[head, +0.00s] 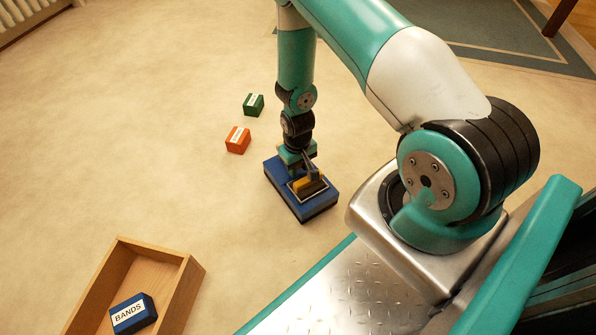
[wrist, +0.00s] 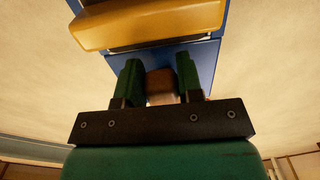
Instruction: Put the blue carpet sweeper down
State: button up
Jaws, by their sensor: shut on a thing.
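The blue carpet sweeper (head: 306,205) is a low blue box with a dark base and a yellow part on top. It is at or just above the beige floor below my arm; I cannot tell whether it touches. My gripper (wrist: 160,80) is shut on a brown piece of the sweeper, with one green finger on each side. In the wrist view the sweeper's blue top (wrist: 228,62) and yellow part (wrist: 150,24) fill the upper middle. In the head view the fingers are mostly hidden by the wrist.
An orange box (head: 238,140) and a green box (head: 253,104) lie on the floor left of the sweeper. A wooden tray (head: 180,290) at the lower left holds a blue box labelled BANDS (head: 133,314). A grey-green rug (head: 500,35) lies at the upper right. Floor on the left is clear.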

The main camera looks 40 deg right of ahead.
jog(key=shift+f, duration=0.3)
jog(key=shift+f, duration=0.1)
jog(key=o, duration=0.8)
jog(key=shift+o, duration=0.2)
